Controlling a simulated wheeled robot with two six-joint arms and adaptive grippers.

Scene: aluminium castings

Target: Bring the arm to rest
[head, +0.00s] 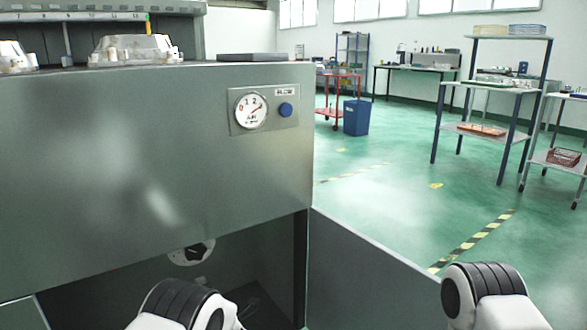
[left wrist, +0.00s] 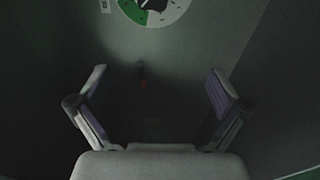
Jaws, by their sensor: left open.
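My left gripper (left wrist: 157,72) is open in the left wrist view, its two fingers spread apart with nothing between them. It faces a dark grey panel inside the cabinet. A round white and green dial (left wrist: 160,8) is cut off at the top of that view. A small dark thing with a reddish end (left wrist: 142,75) shows dimly beyond the fingers; I cannot tell how far off it is. In the head view, my left arm reaches into the opening under the metal cabinet (head: 130,160), and its gripper is not clear there. My right gripper is outside the views.
The cabinet front carries a pressure gauge (head: 252,110) and a blue button (head: 286,110). Pale castings (head: 135,46) sit on its top. A grey side panel (head: 360,275) bounds the opening on the right. Green floor lies free beyond, with shelves (head: 487,86) and a blue bin (head: 356,117).

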